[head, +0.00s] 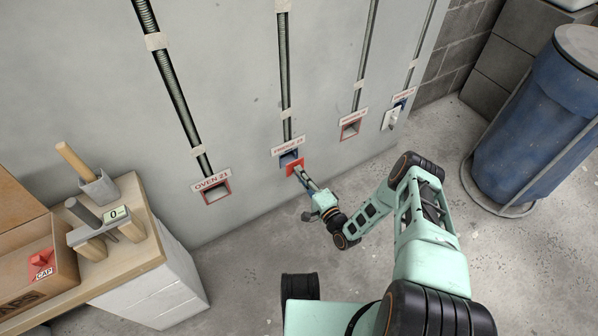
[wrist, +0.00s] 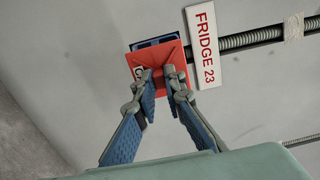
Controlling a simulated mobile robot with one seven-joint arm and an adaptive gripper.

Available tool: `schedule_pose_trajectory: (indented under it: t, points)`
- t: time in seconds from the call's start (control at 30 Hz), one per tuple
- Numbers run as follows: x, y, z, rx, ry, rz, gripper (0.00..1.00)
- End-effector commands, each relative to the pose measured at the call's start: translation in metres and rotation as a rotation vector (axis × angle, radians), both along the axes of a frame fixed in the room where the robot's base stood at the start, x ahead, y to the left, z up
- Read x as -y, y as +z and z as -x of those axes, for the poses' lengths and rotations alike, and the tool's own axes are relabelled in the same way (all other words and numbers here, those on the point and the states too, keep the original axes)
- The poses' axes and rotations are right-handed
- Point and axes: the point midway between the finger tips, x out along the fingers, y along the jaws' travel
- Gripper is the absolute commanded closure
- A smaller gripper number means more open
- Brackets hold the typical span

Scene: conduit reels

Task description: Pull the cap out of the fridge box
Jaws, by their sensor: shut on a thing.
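The cap (head: 295,167) is red and square, with a white label partly hidden by a finger in the wrist view (wrist: 171,54). My gripper (head: 301,173) is shut on its middle, and its two blue-padded fingers show in the wrist view (wrist: 163,84). The fridge box (head: 288,157) is blue and set in the wall under the conduit, beside the "FRIDGE 23" label (wrist: 206,45). The cap is in front of the box and hides part of it; the blue rim (wrist: 153,42) shows past the cap's edge. I cannot tell whether any of the cap is inside.
The oven box (head: 216,192) is red and open, left of the fridge box. Another red box (head: 351,129) and a white-fronted box (head: 392,118) are to the right. A bench (head: 155,245) with tools and a cardboard box stands at left, a blue drum (head: 530,120) at right.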

Motion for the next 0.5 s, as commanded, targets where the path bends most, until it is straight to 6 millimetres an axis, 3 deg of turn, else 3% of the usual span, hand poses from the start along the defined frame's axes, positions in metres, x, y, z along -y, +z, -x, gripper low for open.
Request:
schedule_pose_trajectory:
  t: [0.5]
  points:
    - [0.012,0.0,0.017,-0.001,-0.001,0.001,1.0]
